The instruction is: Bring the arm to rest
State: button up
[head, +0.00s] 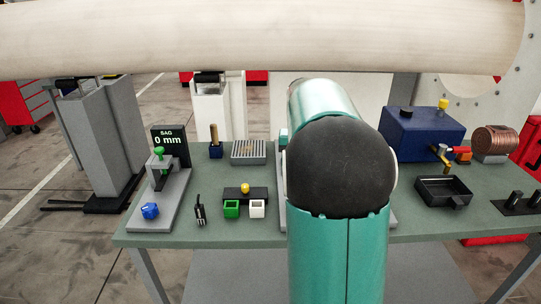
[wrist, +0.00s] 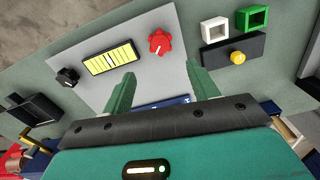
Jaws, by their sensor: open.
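My gripper (wrist: 160,88) shows in the wrist view with its two green fingers apart and nothing between them. It is above a grey panel (wrist: 130,42) on the table, which carries a red knob (wrist: 160,42), a yellow striped gauge (wrist: 107,58) and a black knob (wrist: 68,76). I cannot tell the gap between the fingertips and the panel. In the head view my teal arm with its black joint covers the middle of the table and hides the gripper and most of the panel.
A large pale cylinder (head: 200,35) spans above.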

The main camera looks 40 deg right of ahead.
jog(key=s+a+r+n+t, duration=0.1)
jog(key=s+a+n, duration=0.15)
jog(key=a, duration=0.55)
jog(key=s+a+r+n+t, duration=0.15)
jog(key=s+a, duration=0.25)
jog(key=a, duration=0.4)
jog(key=s+a+r+n+t, duration=0.2)
jog(key=s+a, duration=0.2)
jog(key=a, duration=0.5)
jog(key=s+a+f+n+t, duration=0.1)
jog(key=s+a+f+n, duration=0.1)
jog(key=s+a, duration=0.3)
jog(key=shift+s+a+f, duration=0.4)
jog(key=shift+s+f, duration=0.15)
jog(key=shift+f, duration=0.3)
jog(key=shift+c, duration=0.2)
jog(key=c, duration=0.4)
jog(key=shift+c, duration=0.3)
jog(key=shift+d, duration=0.15)
